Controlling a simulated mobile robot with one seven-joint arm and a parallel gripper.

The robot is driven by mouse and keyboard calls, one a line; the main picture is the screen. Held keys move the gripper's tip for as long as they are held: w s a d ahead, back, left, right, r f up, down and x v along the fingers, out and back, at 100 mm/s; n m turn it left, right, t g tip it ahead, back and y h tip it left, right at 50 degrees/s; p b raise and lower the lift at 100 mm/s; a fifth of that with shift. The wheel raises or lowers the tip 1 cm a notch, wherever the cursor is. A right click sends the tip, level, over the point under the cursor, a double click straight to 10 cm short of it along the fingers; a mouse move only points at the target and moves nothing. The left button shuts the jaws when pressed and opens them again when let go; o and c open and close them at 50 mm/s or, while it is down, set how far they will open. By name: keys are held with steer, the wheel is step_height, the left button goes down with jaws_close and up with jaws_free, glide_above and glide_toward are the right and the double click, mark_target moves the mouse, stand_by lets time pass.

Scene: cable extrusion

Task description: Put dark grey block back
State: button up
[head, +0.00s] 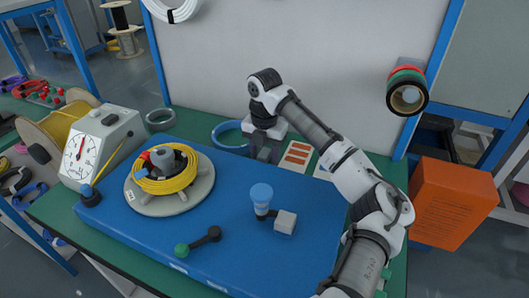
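My gripper (264,155) points down at the back edge of the blue board (320,240). Its dark fingers are small here, and I cannot tell whether they are open, shut or holding something. No dark grey block shows clearly as a separate thing. A dark piece with a green ball end (199,242) lies at the board's front. A light grey block (285,222) lies beside an upright blue-topped piece (262,196), right of the middle.
A round base with a yellow cable coil (167,181) stands on the board's left, near a white dial gauge (100,145). A blue ring (228,137) and an orange-marked panel (297,156) lie behind. An orange box (452,203) is at right.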

mark_target(265, 153)
step_height(265, 153, up, 12)
steer(key=shift+r+p, duration=0.2)
steer(key=shift+p, duration=0.2)
steer(key=shift+f, duration=0.1)
stand_by(0.6)
